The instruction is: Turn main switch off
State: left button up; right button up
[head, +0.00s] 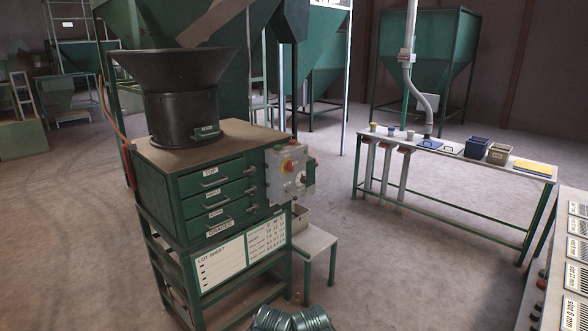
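A grey switch box (277,187) is fixed to the right side of the green drawer cabinet. Dark parts (310,166) stick out at the box's right side. Neither of my grippers shows in the head view, and nothing is seen touching the switch.
The cabinet (160,203) has labelled drawers, a black hopper (182,95) on top and a lot sheet (220,264) below. A small side table (316,240) stands right of it. A long bench (455,166) with bins stands further right. Open floor (390,260) lies between.

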aim_at(289, 165)
jog(key=i+l+u, duration=0.1)
jog(key=i+l, duration=0.15)
jog(key=i, duration=0.3)
jog(key=i+l+u, duration=0.1)
jog(key=i+l, duration=0.2)
jog(key=i, duration=0.2)
jog(key=i+l+u, duration=0.1)
jog(key=i+l, duration=0.25)
jog(key=i, duration=0.15)
